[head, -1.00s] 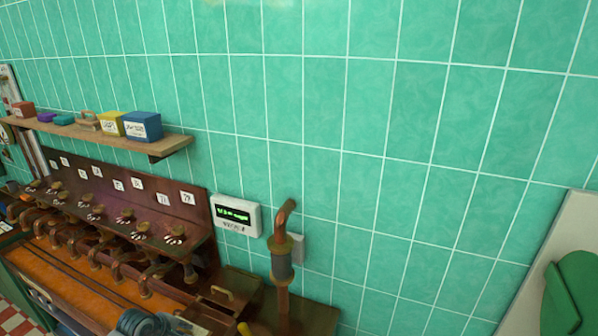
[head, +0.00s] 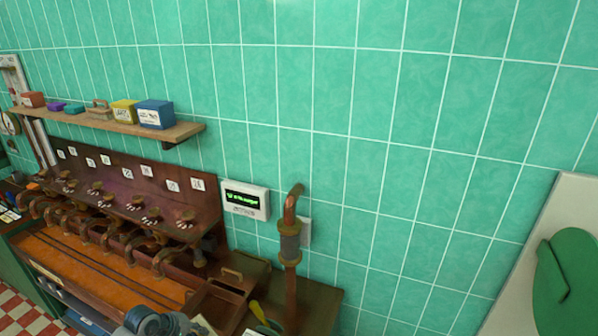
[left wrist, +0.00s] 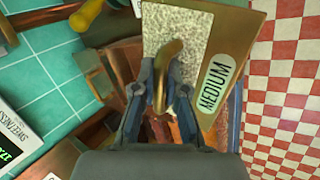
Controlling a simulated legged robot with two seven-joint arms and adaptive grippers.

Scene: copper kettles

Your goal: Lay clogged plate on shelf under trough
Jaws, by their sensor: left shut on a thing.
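My left gripper (left wrist: 163,88) is shut on the brass handle (left wrist: 168,62) of a plate (left wrist: 230,45) in the left wrist view. The plate has a brass-coloured border, a pale speckled panel and a label reading MEDIUM. Part of it is hidden behind the fingers. In the head view, grey parts of my left arm show at the bottom edge, but its fingertips do not. The copper trough (head: 85,268), with an orange inside, runs along the wall under a row of taps. Below it at the lower left is a blue edge, perhaps the shelf (head: 88,316); its surface is mostly hidden.
A wooden wall shelf (head: 185,131) with several small boxes hangs above the taps. A display box (head: 245,200) and an upright copper pipe (head: 290,245) stand right of the trough. A green object (head: 568,280) is at the far right. Checkered floor (head: 22,315) shows lower left.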

